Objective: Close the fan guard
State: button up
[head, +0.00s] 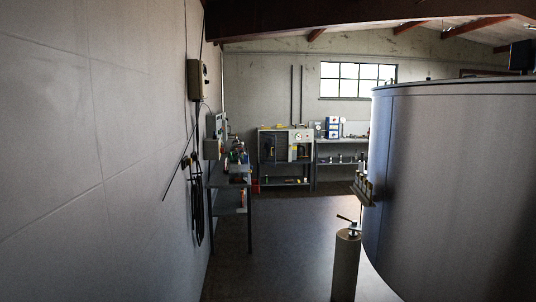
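I cannot make out a fan guard for certain in the head view. A grey cabinet-like unit (286,136) stands against the far wall, with dark arched shapes and a round dial on its front. It is too small and far to tell whether any of this is a guard, or open or closed. A large grey cylindrical tank (450,180) fills the right side. A dark box-like object (521,55) sits at the top right above the tank, partly cut off. My gripper is not in view.
An upright cylinder (345,268) with a metal handle on top stands before the tank. A narrow shelf (231,181) stands along the left wall, near hanging black cables (197,210). A bench (340,140) is at the back. The floor (290,225) between is clear.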

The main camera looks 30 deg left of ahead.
aim_at(270, 145)
jog(key=i+j+u, duration=0.3)
jog(key=i+j, duration=0.15)
jog(key=i, duration=0.35)
jog(key=i+j+u, duration=0.35)
jog(key=i, duration=0.45)
jog(key=i+u, duration=0.3)
jog(key=i, duration=0.55)
jog(key=i+j, duration=0.1)
jog(key=i, duration=3.75)
jog(key=i+z, duration=0.15)
jog(key=i, duration=0.4)
jog(key=i+j+z, duration=0.2)
jog(key=i, duration=0.3)
